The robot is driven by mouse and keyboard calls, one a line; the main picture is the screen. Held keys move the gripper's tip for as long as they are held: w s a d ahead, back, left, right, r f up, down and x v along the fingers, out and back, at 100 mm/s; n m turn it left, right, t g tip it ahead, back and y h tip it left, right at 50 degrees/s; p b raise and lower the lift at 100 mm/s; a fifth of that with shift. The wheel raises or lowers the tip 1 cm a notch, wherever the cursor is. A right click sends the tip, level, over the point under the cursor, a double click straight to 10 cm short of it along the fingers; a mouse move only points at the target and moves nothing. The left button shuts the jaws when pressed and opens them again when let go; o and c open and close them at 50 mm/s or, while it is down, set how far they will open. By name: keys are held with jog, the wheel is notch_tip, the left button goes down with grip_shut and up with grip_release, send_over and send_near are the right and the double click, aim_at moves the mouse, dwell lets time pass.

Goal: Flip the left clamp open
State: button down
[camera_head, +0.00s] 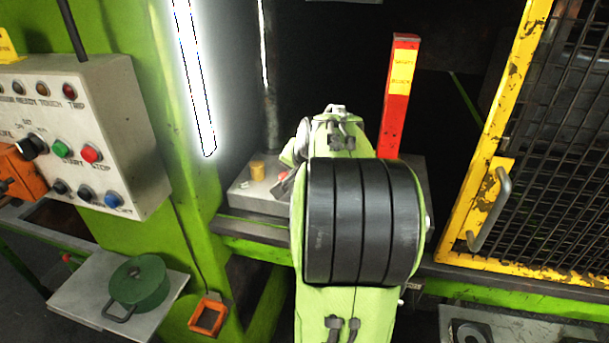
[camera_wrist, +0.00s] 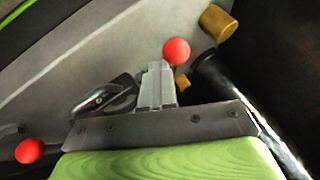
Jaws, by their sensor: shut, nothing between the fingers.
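In the wrist view my gripper (camera_wrist: 157,72) shows as light grey fingers closed together, with nothing between them. A red ball knob (camera_wrist: 176,51) lies right at the fingertips; I cannot tell whether they touch. A dark metal clamp part (camera_wrist: 103,97) is just left of the fingers, partly hidden by the gripper. A second red knob (camera_wrist: 29,151) is at the lower left. I cannot tell which knob belongs to the left clamp. In the head view a small red knob (camera_head: 283,176) shows on the grey press bed (camera_head: 238,194); my arm hides the gripper and most of the clamps.
A brass cylinder (camera_head: 257,169) stands on the bed's left part and shows in the wrist view (camera_wrist: 219,23). A red post (camera_head: 396,110) rises at the bed's right. A yellow mesh guard (camera_head: 478,215) is at the right, a control box (camera_head: 105,135) at the left.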

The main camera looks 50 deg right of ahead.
jog(key=shift+w+a+f+m+g+h+b, duration=0.1)
jog(key=shift+w+a+m+g+h+b, duration=0.3)
jog(key=shift+w+m, duration=0.45)
jog(key=w+m, duration=0.1)
jog(key=m+g+h, duration=0.1)
jog(key=shift+w+a+m, duration=0.3)
jog(key=shift+w+m, duration=0.05)
jog(key=shift+w+m+g+h+p, duration=0.6)
jog(key=shift+w+m+g+p, duration=0.25)
jog(key=shift+m, duration=0.35)
jog(key=shift+w+d+m+g+p, duration=0.2)
jog(key=shift+w+m+g+p, duration=0.6)
jog(key=shift+m, duration=0.4)
jog(key=shift+s, duration=0.1)
